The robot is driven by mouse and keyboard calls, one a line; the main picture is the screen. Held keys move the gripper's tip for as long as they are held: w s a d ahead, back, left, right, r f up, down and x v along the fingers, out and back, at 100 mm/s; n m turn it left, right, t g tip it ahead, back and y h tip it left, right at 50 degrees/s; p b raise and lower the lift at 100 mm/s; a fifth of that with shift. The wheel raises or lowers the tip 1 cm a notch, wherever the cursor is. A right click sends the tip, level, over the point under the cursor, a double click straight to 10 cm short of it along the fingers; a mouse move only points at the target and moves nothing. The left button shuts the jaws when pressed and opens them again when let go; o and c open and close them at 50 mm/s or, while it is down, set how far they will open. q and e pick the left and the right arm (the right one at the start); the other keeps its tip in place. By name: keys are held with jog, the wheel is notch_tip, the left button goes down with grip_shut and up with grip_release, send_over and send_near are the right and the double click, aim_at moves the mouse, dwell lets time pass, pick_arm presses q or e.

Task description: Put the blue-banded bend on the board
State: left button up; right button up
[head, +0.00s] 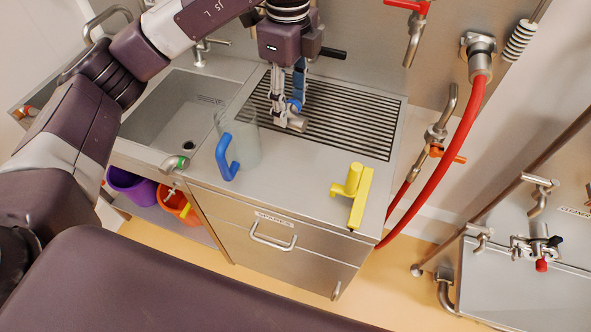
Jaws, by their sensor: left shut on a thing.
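My left gripper (290,88) points down over the left part of the slatted drain grid. It is shut on the blue-banded bend (291,123), a short silver pipe piece with a blue band at the fingertips. The bend is at or just above the grid's front left edge; I cannot tell if it touches. My right gripper is out of view. At the right, a grey metal panel (505,290) carries several steel pipe fittings and a partly cut-off label; I cannot tell if this is the board.
A clear jug with a blue handle (227,158) stands left of the gripper. A yellow tool (352,195) lies on the counter's right. A red hose (462,130) hangs at the right. Purple (132,188) and orange (180,208) buckets are below.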

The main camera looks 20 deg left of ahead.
pick_arm(q)
jog(key=shift+w+r+n, duration=0.15)
jog(key=shift+r+n, duration=0.1)
jog(key=shift+n, duration=0.55)
jog(key=shift+f, duration=0.3)
jog(key=p, duration=0.4)
send_over(292, 172)
notch_tip(292, 172, down, 15)
jog(key=shift+f, duration=0.1)
notch_tip(292, 172, down, 3)
jog(key=shift+f+p, duration=0.2)
jog(key=shift+p, duration=0.15)
jog(key=shift+f, duration=0.4)
